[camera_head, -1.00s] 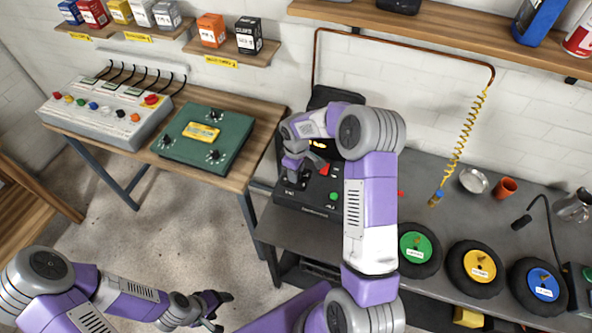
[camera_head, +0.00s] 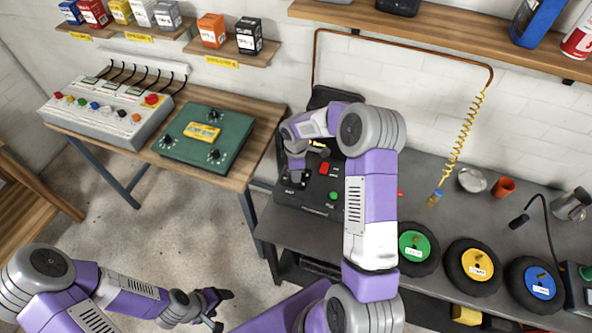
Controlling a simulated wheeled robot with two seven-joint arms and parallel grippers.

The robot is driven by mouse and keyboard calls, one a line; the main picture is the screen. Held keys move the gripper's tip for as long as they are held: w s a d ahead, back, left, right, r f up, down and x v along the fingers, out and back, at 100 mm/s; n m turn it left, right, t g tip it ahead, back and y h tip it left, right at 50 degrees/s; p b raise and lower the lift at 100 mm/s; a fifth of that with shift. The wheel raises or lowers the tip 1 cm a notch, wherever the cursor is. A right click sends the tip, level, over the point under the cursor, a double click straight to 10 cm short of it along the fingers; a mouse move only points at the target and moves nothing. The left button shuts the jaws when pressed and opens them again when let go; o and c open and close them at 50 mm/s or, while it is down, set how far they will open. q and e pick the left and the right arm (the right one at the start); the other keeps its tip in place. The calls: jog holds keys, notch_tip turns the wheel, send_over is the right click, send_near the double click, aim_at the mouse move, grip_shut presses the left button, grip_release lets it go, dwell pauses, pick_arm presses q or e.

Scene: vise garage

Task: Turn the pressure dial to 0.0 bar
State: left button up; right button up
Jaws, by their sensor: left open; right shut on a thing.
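A black compressor-like control box (camera_head: 312,203) sits on the grey bench, with a red switch, a green button and a knob at its left front. My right gripper (camera_head: 293,180) points down at that knob and is shut on it. The knob, which I take to be the pressure dial, is mostly hidden by the fingers. The display behind it is partly covered by my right arm, and I cannot read its value. My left gripper (camera_head: 221,304) is open and empty over the floor at the lower left.
A wooden table (camera_head: 245,160) at left holds a grey button panel (camera_head: 105,115) and a green board (camera_head: 206,140). A coiled yellow hose (camera_head: 461,130) hangs at right. Shelves line the wall.

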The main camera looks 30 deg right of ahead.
dwell(0.3)
jog(key=o, duration=1)
notch_tip(320, 180, up, 8)
jog(key=shift+f+p, duration=0.2)
jog(key=shift+p, duration=0.1)
jog(key=shift+s+f, duration=0.1)
